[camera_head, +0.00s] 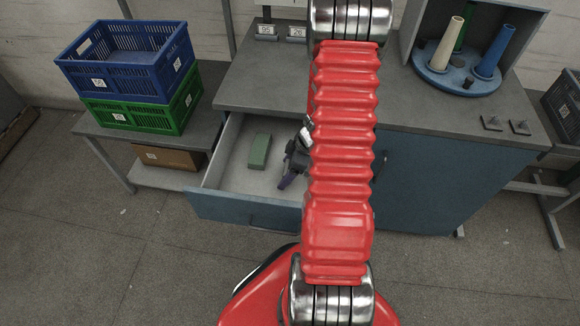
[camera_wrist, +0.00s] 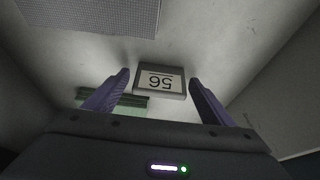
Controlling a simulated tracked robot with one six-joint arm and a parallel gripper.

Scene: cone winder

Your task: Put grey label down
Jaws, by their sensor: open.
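The grey label (camera_wrist: 147,92), a small grey block with a white numbered face, shows in the wrist view on the pale drawer floor. It sits just ahead of and between my gripper's two purple fingers (camera_wrist: 160,84). The fingers are apart, with visible space on both sides of the label. In the head view, my gripper (camera_head: 288,181) is inside the open drawer (camera_head: 232,178), partly hidden by my red arm. I cannot make out the grey label in the drawer in that view.
A green block (camera_head: 260,150) lies in the drawer left of my gripper. Two numbered tags (camera_head: 266,32) stand on the grey counter (camera_head: 262,80). A blue crate (camera_head: 125,75) sits on a green crate (camera_head: 150,118) at left. A round blue holder (camera_head: 450,82) carries cones at right.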

